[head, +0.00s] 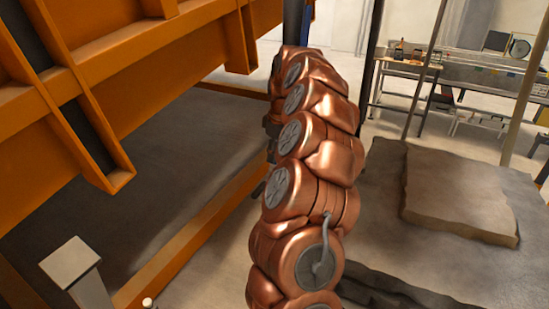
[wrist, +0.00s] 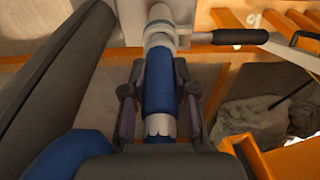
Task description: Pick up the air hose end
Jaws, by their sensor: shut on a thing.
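The air hose end (wrist: 158,90) is a blue sleeve with silver metal at both ends, in the middle of the wrist view. My gripper (wrist: 158,76) is shut on it, one dark finger on each side. Its far end meets a pale metal coupling (wrist: 158,38). I cannot tell whether the two are joined or only touching. A thick blue length (wrist: 72,155), which looks like hose, shows at the lower left of the wrist view. In the head view my own copper arm hides the gripper and the hose end.
A lever with a black handle (wrist: 240,36) sticks out right of the coupling. A thick dark cylinder (wrist: 60,75) runs along the left. The orange sandbed frame (head: 180,55) fills the head view's left. A sand-coloured slab (head: 460,185) and a workbench (head: 450,75) stand right.

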